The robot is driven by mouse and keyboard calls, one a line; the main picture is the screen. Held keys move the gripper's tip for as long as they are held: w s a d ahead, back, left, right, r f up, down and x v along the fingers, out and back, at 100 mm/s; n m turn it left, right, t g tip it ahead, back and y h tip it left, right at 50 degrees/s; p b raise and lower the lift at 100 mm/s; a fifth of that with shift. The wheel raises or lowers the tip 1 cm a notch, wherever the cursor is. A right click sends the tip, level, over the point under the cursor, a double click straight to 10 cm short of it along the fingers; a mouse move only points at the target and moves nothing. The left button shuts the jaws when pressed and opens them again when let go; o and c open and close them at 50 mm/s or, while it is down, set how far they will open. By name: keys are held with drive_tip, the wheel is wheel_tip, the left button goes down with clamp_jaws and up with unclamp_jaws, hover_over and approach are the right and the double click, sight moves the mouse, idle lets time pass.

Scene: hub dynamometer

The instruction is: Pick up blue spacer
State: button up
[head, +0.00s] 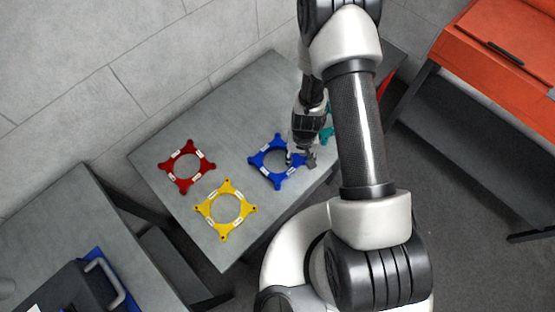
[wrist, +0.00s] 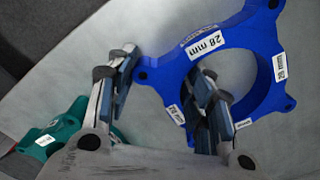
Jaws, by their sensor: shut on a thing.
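The blue spacer (head: 259,158) is a flat ring with lobes at the right part of the grey table; it also shows in the wrist view (wrist: 256,28), with white labels reading 28 mm. My gripper (head: 301,158) is at its right side. In the wrist view my gripper (wrist: 166,72) has one finger outside the ring and the other in its hole, and it is shut on the ring's side between them. I cannot tell any gap between the spacer and the table. Part of the ring is hidden behind the right finger.
A red spacer (head: 166,167) and a yellow spacer (head: 205,211) lie to the left on the table (head: 240,100). A teal part (wrist: 70,128) is close beside my left finger. An orange cabinet (head: 470,50) stands at right, another table (head: 60,220) at lower left.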

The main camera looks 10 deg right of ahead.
drive_tip(key=shift+r, duration=0.15)
wheel_tip(320, 180, up, 25)
drive_tip(key=p, duration=2.5)
drive_tip(key=shift+w+f, duration=0.1)
drive_tip(key=shift+f, duration=0.1)
